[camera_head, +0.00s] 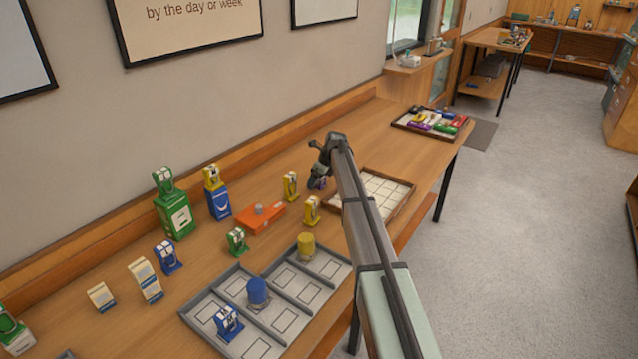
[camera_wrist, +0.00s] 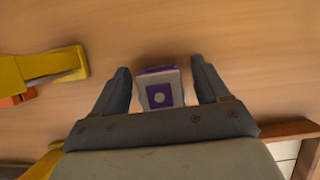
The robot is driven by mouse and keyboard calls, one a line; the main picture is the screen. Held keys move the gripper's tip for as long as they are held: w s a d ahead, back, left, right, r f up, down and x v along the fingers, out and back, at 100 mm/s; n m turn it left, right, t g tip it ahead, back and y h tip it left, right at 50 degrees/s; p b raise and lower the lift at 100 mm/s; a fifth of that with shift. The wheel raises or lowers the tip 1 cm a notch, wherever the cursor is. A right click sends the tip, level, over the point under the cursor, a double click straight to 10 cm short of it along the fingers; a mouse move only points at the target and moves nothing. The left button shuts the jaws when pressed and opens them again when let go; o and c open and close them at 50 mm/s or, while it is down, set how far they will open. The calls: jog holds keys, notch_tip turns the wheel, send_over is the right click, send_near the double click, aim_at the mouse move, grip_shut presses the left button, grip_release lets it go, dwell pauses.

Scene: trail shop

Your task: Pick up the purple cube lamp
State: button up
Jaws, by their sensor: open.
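The purple cube lamp (camera_wrist: 159,92) shows in the wrist view as a small purple and pale block with a light dot in a purple square on its face. It stands on the wooden table between the two fingers of my gripper (camera_wrist: 162,88). The fingers are open, with a small gap visible on each side of the lamp. In the head view my gripper (camera_head: 319,176) is low over the table near the wall, and only a bit of purple (camera_head: 317,184) shows beside it. The rest of the lamp is hidden there by my gripper.
Yellow lamps (camera_head: 290,186) stand just left of my gripper; a yellow one also shows in the wrist view (camera_wrist: 45,67). A wooden-rimmed grid tray (camera_head: 402,199) is close on the right. A grey compartment tray (camera_head: 188,315) lies in front. The wall rises behind.

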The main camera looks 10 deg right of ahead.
jog(key=shift+c, duration=0.4)
jog(key=c, duration=1)
